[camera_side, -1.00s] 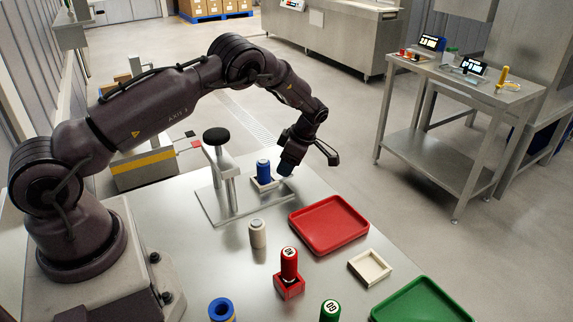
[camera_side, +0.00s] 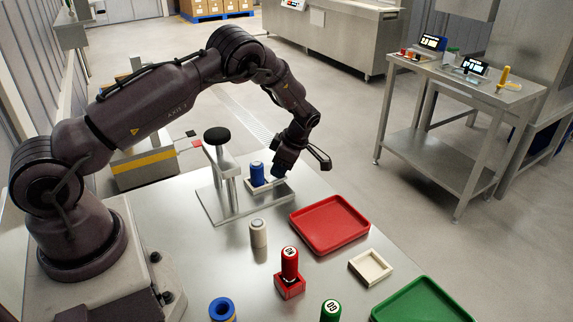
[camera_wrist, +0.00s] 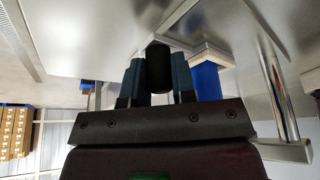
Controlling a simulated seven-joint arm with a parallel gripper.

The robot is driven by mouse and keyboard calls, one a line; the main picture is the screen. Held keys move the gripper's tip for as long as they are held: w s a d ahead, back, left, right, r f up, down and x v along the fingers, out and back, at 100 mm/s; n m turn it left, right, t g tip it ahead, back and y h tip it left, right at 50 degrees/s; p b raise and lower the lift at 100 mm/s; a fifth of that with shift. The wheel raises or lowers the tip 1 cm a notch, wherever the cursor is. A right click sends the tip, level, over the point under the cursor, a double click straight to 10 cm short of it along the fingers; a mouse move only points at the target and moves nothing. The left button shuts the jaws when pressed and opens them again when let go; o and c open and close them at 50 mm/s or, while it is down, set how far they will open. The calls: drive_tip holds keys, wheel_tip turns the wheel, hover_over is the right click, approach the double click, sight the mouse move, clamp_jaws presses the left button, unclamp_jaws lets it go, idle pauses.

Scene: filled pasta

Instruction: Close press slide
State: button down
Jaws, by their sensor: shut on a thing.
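The steel press (camera_side: 232,205) stands on the table with a black round knob on top of its column. Its slide carries a pale cream block (camera_side: 281,187) with a blue cylinder (camera_side: 257,174) upright on it, close to the column. My gripper (camera_side: 283,168) is low at the slide's outer end. In the wrist view, its two fingers (camera_wrist: 158,80) are shut on a black cylindrical handle (camera_wrist: 158,66). The blue cylinder (camera_wrist: 206,80) and cream block (camera_wrist: 208,53) show just right of the fingers.
A red tray (camera_side: 330,245), an empty cream frame (camera_side: 370,267) and a green tray (camera_side: 420,302) lie to the right. A grey-white cylinder (camera_side: 258,233), a red piece in a red block (camera_side: 289,285), a green piece (camera_side: 330,311) and a blue ring (camera_side: 221,309) stand in front.

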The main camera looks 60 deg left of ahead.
drive_tip(key=s, duration=0.9)
drive_tip(key=shift+s, duration=0.25)
drive_tip(key=c, duration=0.9)
unclamp_jaws()
drive_tip(key=shift+c, duration=0.2)
drive_tip(key=shift+w+r, duration=0.1)
drive_tip(key=shift+w+d+r, duration=0.1)
drive_tip(key=shift+r, duration=0.15)
drive_tip(key=v, duration=1.2)
drive_tip(key=shift+r, duration=0.1)
